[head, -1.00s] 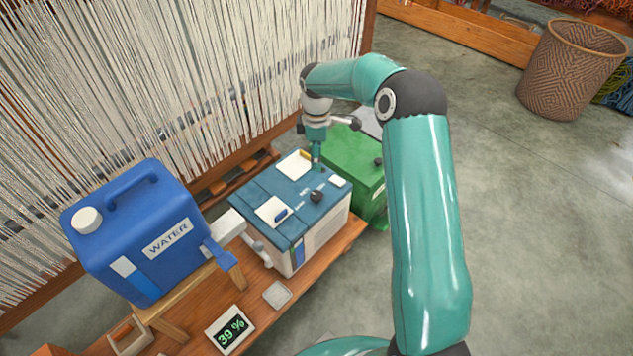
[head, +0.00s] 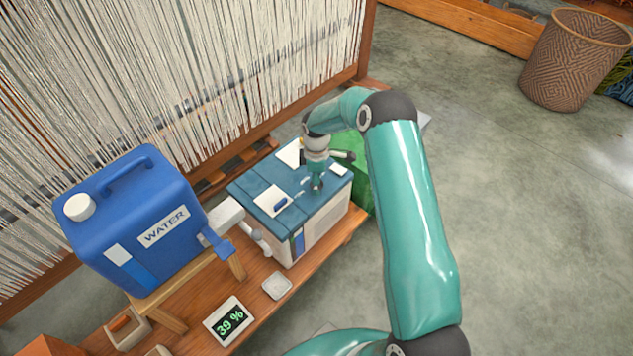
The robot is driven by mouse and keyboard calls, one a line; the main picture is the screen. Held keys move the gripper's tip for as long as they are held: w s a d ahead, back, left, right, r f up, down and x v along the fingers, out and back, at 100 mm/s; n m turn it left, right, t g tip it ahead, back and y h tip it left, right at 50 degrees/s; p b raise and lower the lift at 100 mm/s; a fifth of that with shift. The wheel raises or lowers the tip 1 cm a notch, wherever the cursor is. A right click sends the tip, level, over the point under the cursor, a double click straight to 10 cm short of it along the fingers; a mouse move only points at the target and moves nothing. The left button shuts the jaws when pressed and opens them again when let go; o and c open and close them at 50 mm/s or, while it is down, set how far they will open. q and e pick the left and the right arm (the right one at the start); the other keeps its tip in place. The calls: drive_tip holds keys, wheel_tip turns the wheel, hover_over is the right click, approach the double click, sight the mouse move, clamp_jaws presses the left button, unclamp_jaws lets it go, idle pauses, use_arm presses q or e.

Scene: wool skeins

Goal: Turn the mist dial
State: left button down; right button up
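The humidifier, a white box (head: 318,228) with a blue-teal lid (head: 257,186), stands on a wooden bench. My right gripper (head: 317,186) points down at the front right part of the lid, where the dark round mist dial shows in the earlier frame. The gripper covers the dial now, so I cannot tell whether the fingers touch it or are closed around it. My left gripper is not in view.
A blue water canister (head: 135,220) sits on a wooden stand left of the humidifier, joined to it by a pipe. A display (head: 228,321) reads 39 %. A green box (head: 357,172) stands behind my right arm. A woven basket (head: 573,62) is far right on open floor.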

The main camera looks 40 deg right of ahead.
drive_tip(key=shift+f, duration=0.35)
drive_tip(key=c, duration=1.1)
drive_tip(key=shift+c, duration=0.2)
